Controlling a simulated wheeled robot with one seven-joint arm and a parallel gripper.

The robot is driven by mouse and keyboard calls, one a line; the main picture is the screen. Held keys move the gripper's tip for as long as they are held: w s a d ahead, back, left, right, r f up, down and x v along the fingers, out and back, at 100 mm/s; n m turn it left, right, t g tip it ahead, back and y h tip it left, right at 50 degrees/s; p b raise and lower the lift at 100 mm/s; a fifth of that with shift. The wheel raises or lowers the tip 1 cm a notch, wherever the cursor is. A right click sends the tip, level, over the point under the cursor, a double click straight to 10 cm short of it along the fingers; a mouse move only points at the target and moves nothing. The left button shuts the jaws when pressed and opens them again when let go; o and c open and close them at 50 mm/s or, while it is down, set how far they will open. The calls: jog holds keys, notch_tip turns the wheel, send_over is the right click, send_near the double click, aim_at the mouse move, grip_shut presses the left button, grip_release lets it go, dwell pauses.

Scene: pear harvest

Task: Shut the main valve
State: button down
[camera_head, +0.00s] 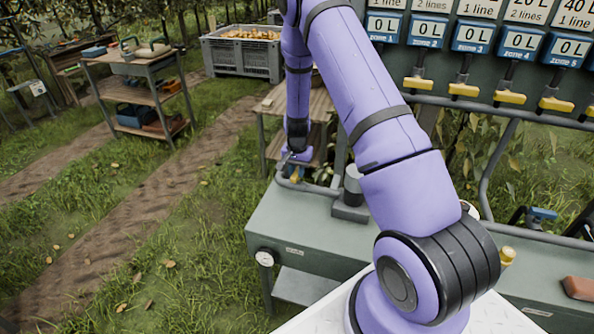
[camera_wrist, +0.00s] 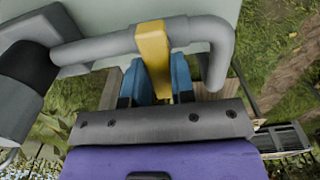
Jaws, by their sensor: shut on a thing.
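The main valve's yellow lever (camera_wrist: 153,60) shows large in the wrist view, on a grey pipe (camera_wrist: 108,45). The lever's long side points across the pipe in that view. My gripper (camera_wrist: 155,85) has its blue fingers on both sides of the lever and is shut on it. In the head view my gripper (camera_head: 296,165) reaches down at the left end of the green bench (camera_head: 300,215). There the lever is small and mostly hidden by the fingers.
A panel above the bench holds several zone displays (camera_head: 425,32) with yellow zone handles (camera_head: 418,84) below. A gauge (camera_head: 264,258) sits on the bench's front corner. A shelf cart (camera_head: 145,100) and a grey crate (camera_head: 240,58) stand farther back. Grass lies left of the bench.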

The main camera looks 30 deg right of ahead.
aim_at(297, 171)
jog(key=c, duration=1)
grip_release()
jog(key=shift+o, duration=0.2)
notch_tip(297, 171, up, 11)
